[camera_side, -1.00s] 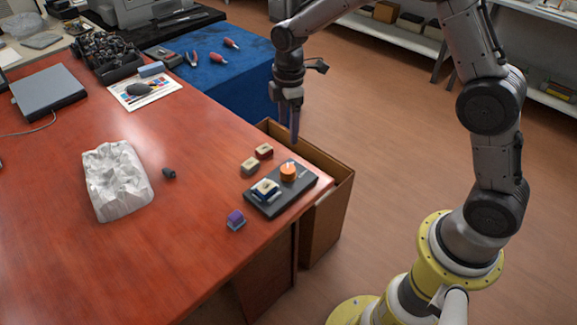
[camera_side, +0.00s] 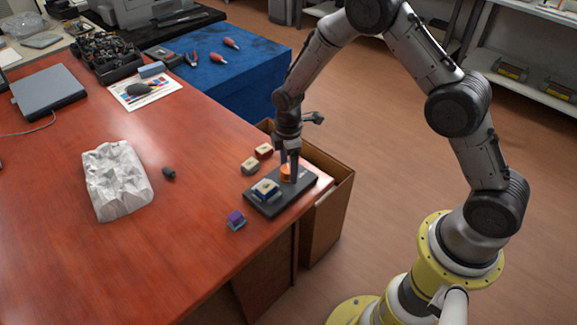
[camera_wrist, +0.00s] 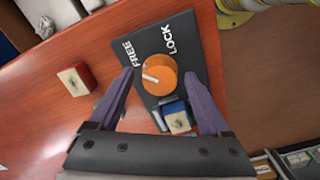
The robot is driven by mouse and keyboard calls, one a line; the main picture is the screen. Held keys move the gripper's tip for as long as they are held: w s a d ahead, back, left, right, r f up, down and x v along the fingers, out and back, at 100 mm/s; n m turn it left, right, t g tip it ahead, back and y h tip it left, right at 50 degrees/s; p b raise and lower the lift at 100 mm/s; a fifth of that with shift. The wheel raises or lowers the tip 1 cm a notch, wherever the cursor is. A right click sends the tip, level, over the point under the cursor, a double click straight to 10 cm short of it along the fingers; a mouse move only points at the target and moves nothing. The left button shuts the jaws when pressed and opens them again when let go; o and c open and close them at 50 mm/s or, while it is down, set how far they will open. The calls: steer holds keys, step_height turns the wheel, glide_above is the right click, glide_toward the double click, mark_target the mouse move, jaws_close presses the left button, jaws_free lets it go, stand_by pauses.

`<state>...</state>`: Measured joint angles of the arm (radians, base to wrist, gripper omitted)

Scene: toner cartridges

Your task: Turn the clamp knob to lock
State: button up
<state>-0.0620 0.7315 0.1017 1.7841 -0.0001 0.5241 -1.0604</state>
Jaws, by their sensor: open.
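The orange clamp knob (camera_side: 286,172) sits on a dark fixture plate (camera_side: 273,204) near the table's right edge. In the wrist view the knob (camera_wrist: 161,72) lies between the labels FREE and LOCK, and its white pointer mark faces the FREE side. A blue cartridge with a cream top (camera_side: 265,189) sits on the plate beside the knob; it also shows in the wrist view (camera_wrist: 177,119). My gripper (camera_side: 289,168) is open and points down at the knob. In the wrist view its fingertips (camera_wrist: 160,75) appear on either side of the knob. Contact cannot be told.
A red cartridge (camera_side: 264,151) and a cream-topped one (camera_side: 250,166) stand behind the plate. A purple cartridge (camera_side: 236,220) is in front. An open cardboard box (camera_side: 335,200) stands beside the table edge. A white crumpled piece (camera_side: 118,181) lies to the left.

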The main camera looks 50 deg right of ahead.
steer(key=shift+f, duration=0.25)
jaws_close()
stand_by(0.3)
